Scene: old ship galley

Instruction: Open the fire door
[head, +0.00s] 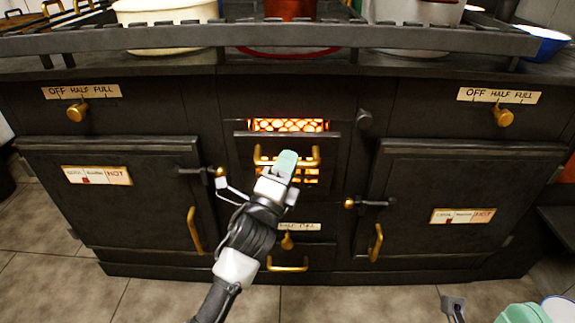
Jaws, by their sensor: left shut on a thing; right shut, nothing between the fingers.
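The fire door (244,146) is the dark metal panel in the middle of the range, with a brass bar handle (314,157) across it. Orange glowing coals (288,125) show above its top edge, and more glow shows through slots below the handle.
Oven doors with brass handles flank the fire door, left (110,205) and right (450,190). A small drawer with a brass handle (287,268) is below. A rail (200,38) runs along the top in front of pots.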

